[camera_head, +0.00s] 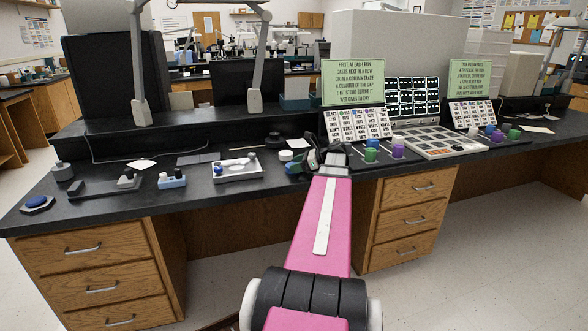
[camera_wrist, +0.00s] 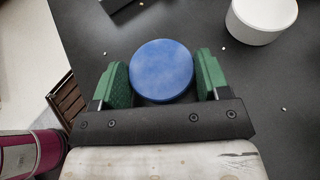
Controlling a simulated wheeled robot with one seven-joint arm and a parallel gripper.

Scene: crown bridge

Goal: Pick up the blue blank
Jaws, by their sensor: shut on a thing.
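The blue blank (camera_wrist: 162,70) is a round, flat-topped blue disc in the wrist view. It sits between the two green jaws of my gripper (camera_wrist: 161,78), which is shut on it. In the head view my gripper (camera_head: 308,163) is over the front part of the black bench, at the end of my pink arm. I cannot tell whether the blank touches the bench or is lifted.
A white round piece (camera_wrist: 263,16) stands close by at upper right in the wrist view. Left on the bench (camera_head: 110,205) are a white tray (camera_head: 238,169) and a blue holder (camera_head: 171,181). Right are green and purple pieces (camera_head: 398,151), a compartment tray (camera_head: 440,141) and sign boards (camera_head: 353,82).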

